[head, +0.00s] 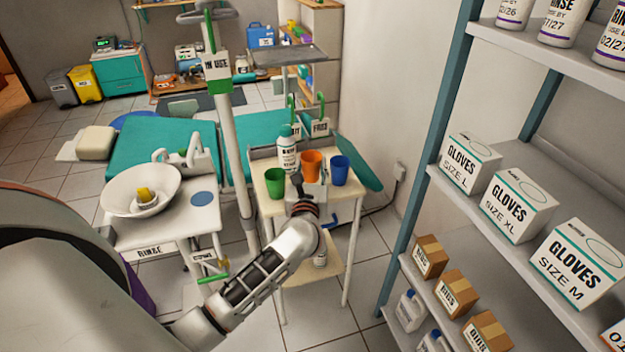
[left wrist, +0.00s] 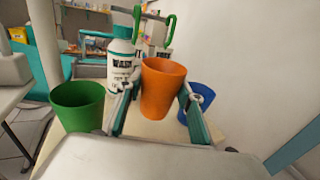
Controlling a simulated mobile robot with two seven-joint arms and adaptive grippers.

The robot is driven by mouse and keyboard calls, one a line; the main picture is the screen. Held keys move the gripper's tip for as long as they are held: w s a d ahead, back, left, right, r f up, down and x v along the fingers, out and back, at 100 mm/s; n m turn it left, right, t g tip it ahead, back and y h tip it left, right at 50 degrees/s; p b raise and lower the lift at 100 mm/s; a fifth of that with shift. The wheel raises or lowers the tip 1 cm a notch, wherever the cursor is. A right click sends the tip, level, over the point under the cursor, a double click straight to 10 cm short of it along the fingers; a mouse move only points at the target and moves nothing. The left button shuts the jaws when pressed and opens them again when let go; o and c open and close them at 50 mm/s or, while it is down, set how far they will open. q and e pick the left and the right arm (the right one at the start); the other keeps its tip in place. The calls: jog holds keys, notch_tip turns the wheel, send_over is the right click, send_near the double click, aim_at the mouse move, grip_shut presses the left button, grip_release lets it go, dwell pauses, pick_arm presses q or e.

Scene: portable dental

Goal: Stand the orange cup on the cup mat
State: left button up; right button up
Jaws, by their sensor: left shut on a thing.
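The orange cup (head: 312,163) is upright between the green and blue cups at the small side table. My left gripper (head: 311,182) is shut on it; in the left wrist view the orange cup (left wrist: 163,88) sits between the two fingers of the gripper (left wrist: 160,97). The cup's base is hidden, so I cannot tell whether it touches the table. A flat round blue mat (head: 203,198), apparently the cup mat, lies bare on the white stand to the left, beside the basin. My right gripper is out of view.
The green cup (head: 275,183) and blue cup (head: 340,169) flank the orange one closely. A white wash bottle (head: 287,152) stands just behind. A grey pole (head: 235,150) rises between the table and the stand with the white basin (head: 141,190). Shelves with glove boxes (head: 519,208) stand right.

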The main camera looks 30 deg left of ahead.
aim_at(311, 178)
pick_arm(q)
notch_tip(311, 178, down, 4)
jog(key=shift+f+b, duration=0.2)
jog(key=shift+b, duration=0.5)
jog(key=shift+r, duration=0.15)
jog(key=shift+f, duration=0.3)
jog(key=o, duration=0.8)
jog(key=shift+r, duration=0.1)
